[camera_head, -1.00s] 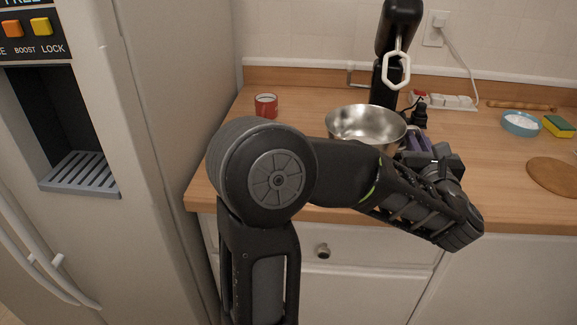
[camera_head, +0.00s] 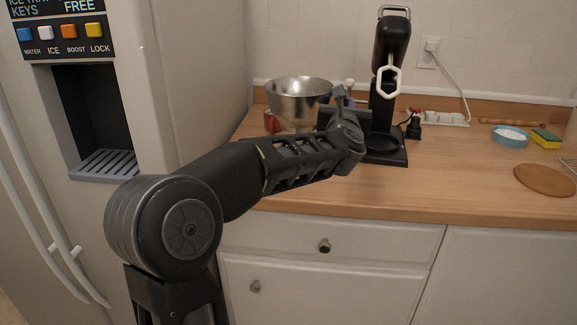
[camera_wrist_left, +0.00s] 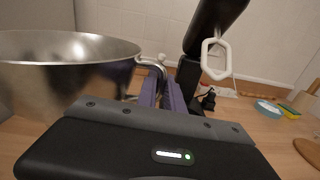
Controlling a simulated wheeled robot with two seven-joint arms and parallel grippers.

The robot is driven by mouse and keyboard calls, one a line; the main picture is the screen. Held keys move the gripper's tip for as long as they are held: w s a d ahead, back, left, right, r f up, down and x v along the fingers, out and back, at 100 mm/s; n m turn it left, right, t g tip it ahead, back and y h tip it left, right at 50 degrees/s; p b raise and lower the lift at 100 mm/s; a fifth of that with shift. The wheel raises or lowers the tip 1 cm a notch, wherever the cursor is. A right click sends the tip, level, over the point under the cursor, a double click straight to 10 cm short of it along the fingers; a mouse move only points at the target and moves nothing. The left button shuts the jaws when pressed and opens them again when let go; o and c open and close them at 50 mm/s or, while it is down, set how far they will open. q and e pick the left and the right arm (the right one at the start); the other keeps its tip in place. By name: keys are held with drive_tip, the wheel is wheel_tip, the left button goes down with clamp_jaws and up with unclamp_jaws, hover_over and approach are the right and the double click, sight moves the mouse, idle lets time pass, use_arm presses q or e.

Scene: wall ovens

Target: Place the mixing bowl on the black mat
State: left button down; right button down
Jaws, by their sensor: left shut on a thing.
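The shiny metal mixing bowl (camera_head: 297,102) is held up above the counter at the back left, and it also fills the left of the left wrist view (camera_wrist_left: 65,70). My left gripper (camera_head: 342,98) is at the bowl's right side. Its purple fingers (camera_wrist_left: 165,92) are shut on the bowl's handle. My wrist and forearm hide part of the counter beneath the bowl. The black base (camera_head: 392,157) of the stand mixer is bare, right of the bowl. I cannot make out a separate black mat. My right gripper is not in view.
The black mixer head (camera_head: 391,42) with its white beater (camera_head: 388,80) overhangs its base. A red can (camera_head: 270,122) stands behind my arm, partly hidden. A power strip (camera_head: 443,118), blue bowl (camera_head: 510,140), sponge (camera_head: 546,139) and round board (camera_head: 545,179) lie right. The front counter middle is clear.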

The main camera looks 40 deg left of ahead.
use_arm(q)
drive_tip(key=shift+w+d+f, duration=0.1)
drive_tip(key=shift+w+d, duration=0.1)
drive_tip(key=shift+w, duration=0.05)
wheel_tip(320, 180, down, 5)
drive_tip(key=shift+r+b, duration=0.1)
drive_tip(key=shift+b, duration=0.4)
drive_tip(key=shift+f+b, duration=0.3)
drive_tip(key=shift+f, duration=2.25)
